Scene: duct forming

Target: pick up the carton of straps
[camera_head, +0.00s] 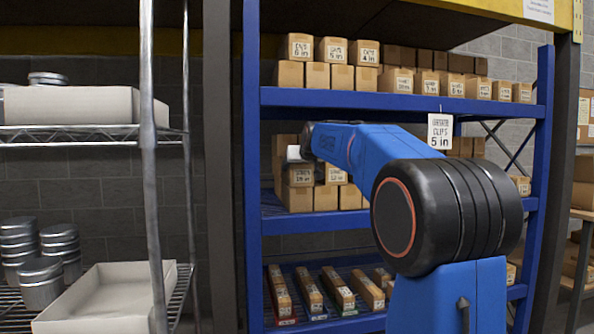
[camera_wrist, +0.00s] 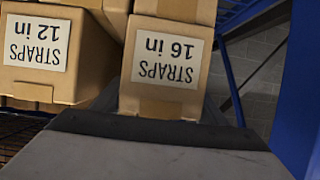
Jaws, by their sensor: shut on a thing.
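The carton of straps (camera_wrist: 166,62), tan with a white label reading "STRAPS 16 in" upside down, fills the middle of the wrist view. My gripper (camera_wrist: 163,104) is shut on it, with a dark finger along each side. In the head view my arm reaches to the middle shelf of the blue rack, and the gripper is mostly hidden behind the arm. I cannot tell whether the carton is clear of what is under it.
A "STRAPS 12 in" carton (camera_wrist: 55,52) stands close on the left in the wrist view. A blue rack post (camera_wrist: 299,105) is at the right. In the head view, more cartons fill the blue rack (camera_head: 253,200); a wire rack (camera_head: 90,132) stands at the left.

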